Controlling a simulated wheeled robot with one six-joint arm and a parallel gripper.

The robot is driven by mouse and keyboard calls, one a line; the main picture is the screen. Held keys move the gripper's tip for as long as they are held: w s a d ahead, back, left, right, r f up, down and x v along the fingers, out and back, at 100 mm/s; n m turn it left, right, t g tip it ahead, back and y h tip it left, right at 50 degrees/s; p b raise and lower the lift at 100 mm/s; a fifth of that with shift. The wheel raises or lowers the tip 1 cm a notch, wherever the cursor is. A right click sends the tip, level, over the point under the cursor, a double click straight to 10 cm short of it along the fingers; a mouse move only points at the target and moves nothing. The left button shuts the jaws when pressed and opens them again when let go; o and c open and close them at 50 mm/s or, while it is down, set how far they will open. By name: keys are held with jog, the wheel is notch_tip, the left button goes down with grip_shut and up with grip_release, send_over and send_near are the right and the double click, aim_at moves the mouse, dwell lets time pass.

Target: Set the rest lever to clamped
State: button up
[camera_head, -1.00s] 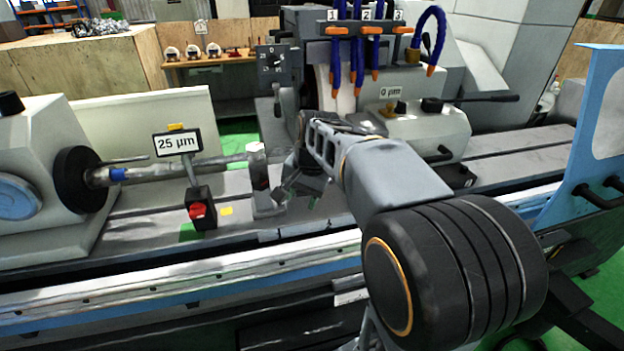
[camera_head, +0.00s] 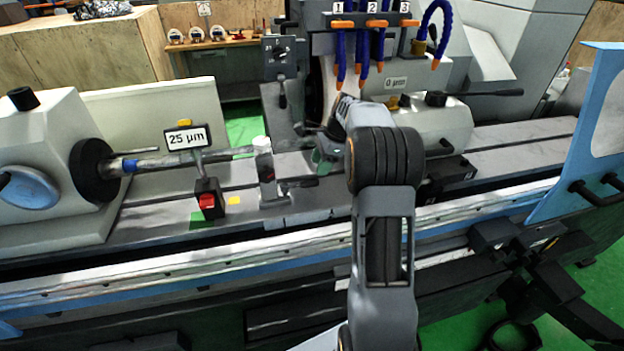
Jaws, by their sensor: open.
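The steady rest (camera_head: 265,170) is a grey upright post with a white top, standing on the machine bed beside the workpiece bar (camera_head: 225,155). A dark rest lever (camera_head: 300,182) sticks out to the right from its lower part, roughly level. I cannot read a clamped mark on it. My gripper (camera_head: 324,160) is open, small and partly hidden by my own arm. It appears above and to the right of the lever, apart from it, with nothing seen between its fingers.
The tailstock (camera_head: 440,125) with a dark handle is at right. Coolant hoses (camera_head: 362,60) hang behind. A blue door panel (camera_head: 590,140) stands far right.

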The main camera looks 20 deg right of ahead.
aim_at(301, 185)
jog(key=shift+p+x, duration=0.3)
jog(key=shift+x, duration=3.1)
jog(key=shift+d, duration=0.1)
jog(key=shift+c, duration=0.3)
grip_shut()
